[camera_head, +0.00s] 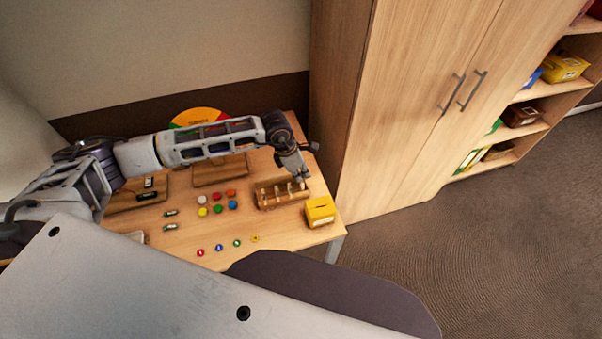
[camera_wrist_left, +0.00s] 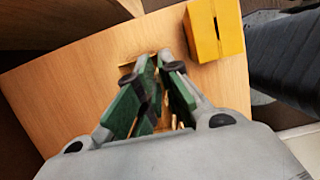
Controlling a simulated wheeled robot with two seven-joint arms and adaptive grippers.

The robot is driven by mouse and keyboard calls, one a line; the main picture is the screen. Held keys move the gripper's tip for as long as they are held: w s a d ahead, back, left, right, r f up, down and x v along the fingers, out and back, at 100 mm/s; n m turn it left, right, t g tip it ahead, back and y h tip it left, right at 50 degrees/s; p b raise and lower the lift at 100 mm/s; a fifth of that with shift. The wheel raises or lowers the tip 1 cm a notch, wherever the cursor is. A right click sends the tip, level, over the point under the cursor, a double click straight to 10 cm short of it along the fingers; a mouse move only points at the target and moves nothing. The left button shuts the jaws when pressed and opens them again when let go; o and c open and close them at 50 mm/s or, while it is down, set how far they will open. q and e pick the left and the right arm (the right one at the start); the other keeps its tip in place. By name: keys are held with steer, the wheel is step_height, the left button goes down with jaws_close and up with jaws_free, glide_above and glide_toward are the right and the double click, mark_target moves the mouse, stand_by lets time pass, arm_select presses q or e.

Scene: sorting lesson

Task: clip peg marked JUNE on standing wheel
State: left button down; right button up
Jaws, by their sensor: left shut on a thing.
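The standing wheel (camera_head: 195,117) shows its yellow top with a dark word and red and green parts at the back of the table; my left arm hides its lower part. A wooden rack (camera_head: 264,203) with several upright light pegs stands at the table's right side. My left gripper (camera_head: 300,176) is down over the right part of this rack, shut on what seems to be one of the pegs. In the left wrist view, the green-padded fingers (camera_wrist_left: 158,66) hide most of the rack and the held peg. No JUNE mark can be read. My right gripper is not in view.
A yellow box (camera_head: 320,211) with a slot stands right of the rack. Several coloured discs (camera_head: 217,203) and small round badges (camera_head: 237,243) lie mid-table and in front. A wooden tray (camera_head: 135,197) lies at left. A tall cupboard (camera_head: 400,110) closes off the right.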

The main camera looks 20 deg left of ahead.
arm_select(q)
steer(key=shift+r, duration=0.4)
steer(key=shift+f, duration=0.1)
